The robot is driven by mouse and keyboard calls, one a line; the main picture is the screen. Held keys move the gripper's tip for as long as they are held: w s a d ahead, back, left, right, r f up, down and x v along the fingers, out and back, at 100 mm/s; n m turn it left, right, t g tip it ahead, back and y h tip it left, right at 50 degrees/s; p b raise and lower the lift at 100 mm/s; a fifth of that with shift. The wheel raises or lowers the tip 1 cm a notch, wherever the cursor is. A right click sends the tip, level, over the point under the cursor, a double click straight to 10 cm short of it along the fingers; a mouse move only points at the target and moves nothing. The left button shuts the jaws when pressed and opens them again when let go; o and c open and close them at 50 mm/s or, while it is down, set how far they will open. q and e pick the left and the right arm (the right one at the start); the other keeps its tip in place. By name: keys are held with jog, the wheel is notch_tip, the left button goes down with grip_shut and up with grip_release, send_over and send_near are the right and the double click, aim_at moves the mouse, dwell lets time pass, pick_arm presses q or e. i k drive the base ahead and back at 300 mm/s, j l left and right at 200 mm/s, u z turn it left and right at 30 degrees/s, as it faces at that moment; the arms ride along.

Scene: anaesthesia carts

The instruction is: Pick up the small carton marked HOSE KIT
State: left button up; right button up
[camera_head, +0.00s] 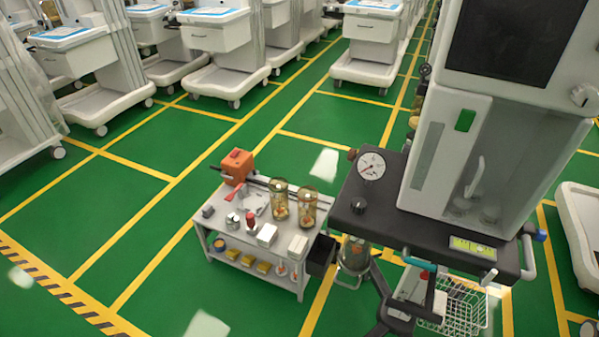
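Two small pale cartons stand on the top of a low white trolley (222,232). One carton (267,235) is near the middle of the front side, and the other carton (298,246) is to its right, near the trolley's right end. Their print is too small to read, so I cannot tell which is marked HOSE KIT. Neither of my grippers shows clearly in the head view.
Two glass jars (279,199) (307,208), an orange box (237,166) and small red-topped items crowd the trolley top. A black bin (321,255) hangs at its right end. A tall anaesthesia machine (447,155) stands close on the right. Green floor is clear leftward.

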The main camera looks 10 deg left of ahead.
aim_at(268, 233)
jog(key=i+j, duration=0.1)
jog(key=j, duration=0.3)
jog(key=i+j, duration=0.1)
jog(key=j, duration=0.35)
jog(key=i+j, duration=0.2)
jog(key=i, duration=0.2)
